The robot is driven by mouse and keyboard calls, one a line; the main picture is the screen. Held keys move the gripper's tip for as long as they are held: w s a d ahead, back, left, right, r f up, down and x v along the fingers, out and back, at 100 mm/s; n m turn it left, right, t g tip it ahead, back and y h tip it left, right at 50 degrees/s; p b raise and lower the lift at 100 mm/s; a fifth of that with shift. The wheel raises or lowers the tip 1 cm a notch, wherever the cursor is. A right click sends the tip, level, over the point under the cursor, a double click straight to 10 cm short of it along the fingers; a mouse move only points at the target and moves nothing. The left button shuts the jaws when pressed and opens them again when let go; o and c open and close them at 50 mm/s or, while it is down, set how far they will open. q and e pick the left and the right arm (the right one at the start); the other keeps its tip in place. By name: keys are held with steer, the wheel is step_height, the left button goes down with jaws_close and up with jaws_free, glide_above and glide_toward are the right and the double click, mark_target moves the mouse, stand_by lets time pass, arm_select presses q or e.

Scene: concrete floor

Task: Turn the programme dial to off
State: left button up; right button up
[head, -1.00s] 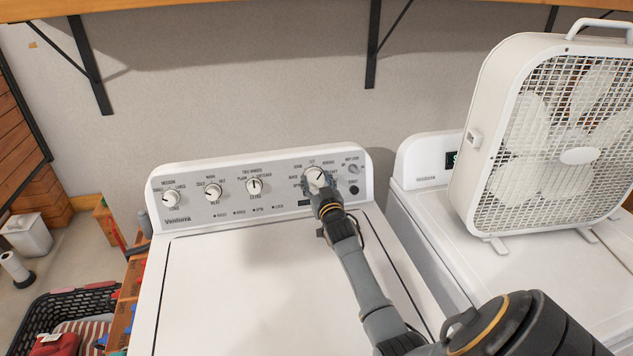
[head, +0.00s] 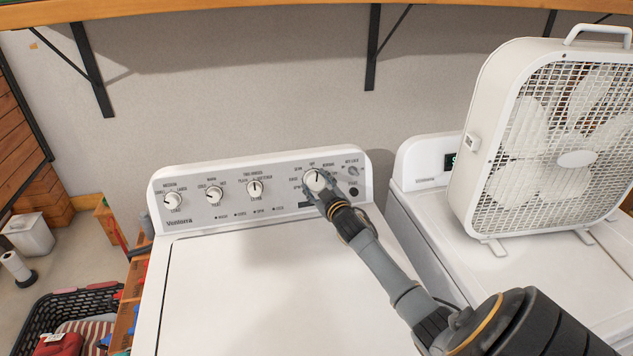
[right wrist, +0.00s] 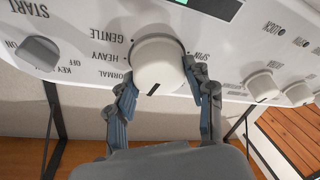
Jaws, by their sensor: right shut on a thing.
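The programme dial (head: 315,180) is the large white knob near the right end of the washer's control panel (head: 285,205). Its dark pointer line points nearly straight up, towards the small label above it. In the right wrist view, which is upside down, the dial (right wrist: 158,62) shows its line at the lower edge. My right gripper (head: 322,187) is shut on the dial, one finger on each side of it. Its fingers cover part of the dial's edge and some printing. Labels such as GENTLE, HEAVY, NORMAL and SPIN surround the dial. My left gripper is out of view.
Three smaller knobs, including the nearest one (head: 254,187), sit left on the panel. A key lock knob (right wrist: 39,53) and dark start button are to the right. A box fan (head: 474,142) stands on the neighbouring machine. The washer lid (head: 240,280) is clear.

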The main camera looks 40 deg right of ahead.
steer(key=shift+n+y+p, duration=0.3)
steer(key=shift+n, duration=0.8)
steer(key=o, duration=1.2)
steer(key=shift+c, duration=0.2)
steer(key=f+v, duration=0.1)
steer(key=v, duration=1.1)
steer(key=shift+r, duration=0.5)
steer(key=shift+d, duration=0.1)
